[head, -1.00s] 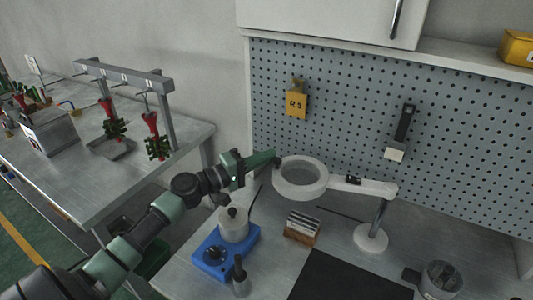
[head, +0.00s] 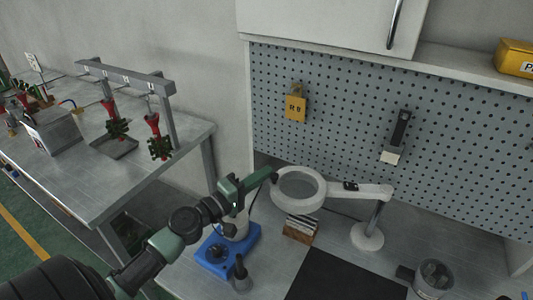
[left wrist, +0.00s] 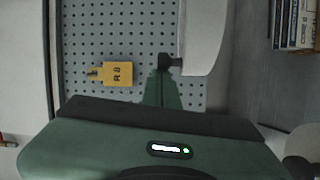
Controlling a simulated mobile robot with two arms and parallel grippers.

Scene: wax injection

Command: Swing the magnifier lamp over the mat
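The magnifier lamp (head: 319,200) has a white ring head on a white jointed arm, with a round base on the bench. Its ring is left of the post, behind the black mat (head: 340,279) rather than above it. The ring's edge also shows in the left wrist view (left wrist: 205,35). My left gripper (head: 272,177) reaches the ring's left side. In the left wrist view its green fingers (left wrist: 163,80) are together at the small dark knob (left wrist: 165,60) on the ring's rim. The fingers appear shut on this knob. My right gripper is not in view.
A blue device (head: 216,256) with a pale pot stands left of the mat. A wooden holder (head: 300,230) with plates is beneath the ring. A metal cup (head: 434,277) is right of the mat. A pegboard (head: 345,110) with a yellow tag (head: 295,107) is behind.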

